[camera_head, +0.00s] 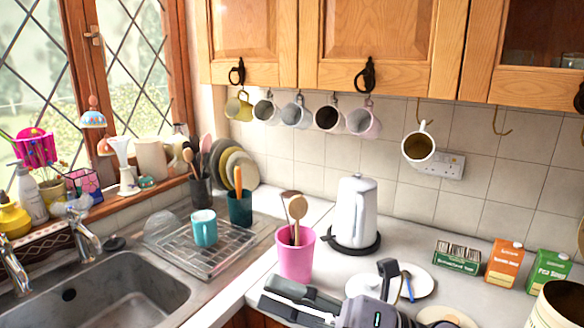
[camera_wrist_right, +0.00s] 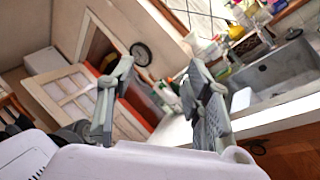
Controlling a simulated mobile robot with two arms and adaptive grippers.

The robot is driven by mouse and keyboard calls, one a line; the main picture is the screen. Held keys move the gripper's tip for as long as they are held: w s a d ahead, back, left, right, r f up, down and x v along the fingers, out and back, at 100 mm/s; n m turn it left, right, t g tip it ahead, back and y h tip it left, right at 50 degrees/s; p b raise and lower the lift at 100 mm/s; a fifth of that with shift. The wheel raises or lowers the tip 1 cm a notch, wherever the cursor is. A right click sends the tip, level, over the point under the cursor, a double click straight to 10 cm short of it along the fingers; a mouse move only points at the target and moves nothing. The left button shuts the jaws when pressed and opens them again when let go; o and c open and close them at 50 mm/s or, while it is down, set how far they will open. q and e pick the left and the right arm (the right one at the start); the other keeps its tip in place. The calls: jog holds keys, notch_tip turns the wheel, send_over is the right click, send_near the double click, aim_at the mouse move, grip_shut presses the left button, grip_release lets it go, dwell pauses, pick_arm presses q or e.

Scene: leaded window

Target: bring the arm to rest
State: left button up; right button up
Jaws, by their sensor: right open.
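My right gripper (camera_head: 266,292) comes in at the bottom centre of the head view, low in front of the counter edge, with its fingers pointing left. It is just below the pink pot (camera_head: 296,262) in the picture; I see no contact. In the right wrist view, the two fingers of the same gripper (camera_wrist_right: 158,80) stand wide apart. Nothing is between them. My left gripper is in neither view.
The counter holds a white kettle (camera_head: 356,212), plates (camera_head: 421,284) and food boxes (camera_head: 505,263). A steel sink (camera_head: 110,290) and drying rack (camera_head: 205,248) with a teal mug (camera_head: 203,228) lie left. Several mugs hang beneath the cupboards (camera_head: 380,45), including a white one (camera_head: 430,150).

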jog(key=w+d+f+m+t+h, duration=0.3)
jog(key=w+d+m+t+h, duration=0.35)
jog(key=m, duration=0.65)
jog(key=w+d+f+m+t+h, duration=0.3)
jog(key=d+m+t+h, duration=0.35)
jog(key=m+t, duration=0.45)
jog(key=s+d+f+m+g+h, duration=0.25)
jog(key=d+f+m+h, duration=0.2)
jog(key=f, duration=0.35)
jog(key=s+d+f+m+g+h, duration=0.1)
jog(key=d+f+m+g+h, duration=0.3)
jog(key=f, duration=0.4)
jog(key=s+f+m+g, duration=0.6)
jog(key=s+f+g, duration=0.5)
jog(key=s+f, duration=0.9)
jog(key=s+f+g, duration=0.1)
jog(key=s+f, duration=0.1)
jog(key=f, duration=1)
jog(key=s+f+g, duration=0.1)
jog(key=s+f, duration=0.1)
jog(key=f, duration=1)
jog(key=s+d+f, duration=0.3)
jog(key=s+f, duration=1.2)
jog(key=s, duration=0.1)
jog(key=shift+n+g, duration=0.4)
jog(key=shift+n, duration=0.05)
jog(key=shift+f, duration=0.1)
jog(key=shift+c, duration=0.2)
